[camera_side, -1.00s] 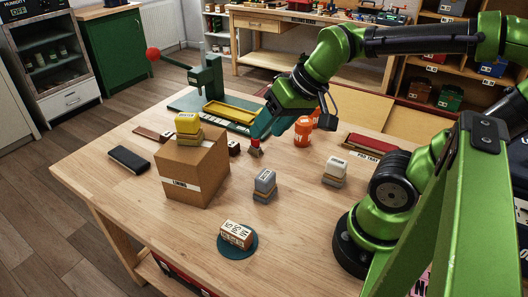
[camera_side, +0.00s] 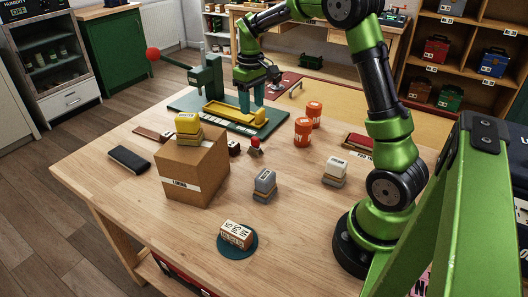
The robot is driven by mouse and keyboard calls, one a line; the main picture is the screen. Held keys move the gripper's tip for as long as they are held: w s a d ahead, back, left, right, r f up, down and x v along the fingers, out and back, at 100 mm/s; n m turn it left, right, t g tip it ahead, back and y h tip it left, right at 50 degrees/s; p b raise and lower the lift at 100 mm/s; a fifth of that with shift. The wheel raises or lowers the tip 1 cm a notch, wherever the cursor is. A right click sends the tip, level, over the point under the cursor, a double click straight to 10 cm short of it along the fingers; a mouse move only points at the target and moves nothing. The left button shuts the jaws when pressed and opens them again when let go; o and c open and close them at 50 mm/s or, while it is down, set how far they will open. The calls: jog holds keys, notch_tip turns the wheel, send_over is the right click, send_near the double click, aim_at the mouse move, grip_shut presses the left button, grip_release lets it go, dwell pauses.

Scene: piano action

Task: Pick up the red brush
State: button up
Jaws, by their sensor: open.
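No object is plainly readable as a red brush. A small red-topped piece (camera_side: 255,146) stands mid-table, right of the cardboard box, and is too small to identify for sure.
A green press with a red knob (camera_side: 153,54) stands on a teal mat (camera_side: 186,103) behind the cardboard box (camera_side: 190,175). Orange canisters (camera_side: 303,132) stand right of centre. Grey stamps (camera_side: 265,181) and a block on a round pad (camera_side: 237,235) are nearer.

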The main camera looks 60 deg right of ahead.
aim_at(255, 138)
notch_tip(255, 138, down, 10)
jog(key=shift+f, duration=0.1)
jog(key=f, duration=0.5)
jog(key=shift+s+d, duration=0.1)
jog(key=shift+s, duration=0.2)
grip_shut()
jog(key=shift+r, duration=0.1)
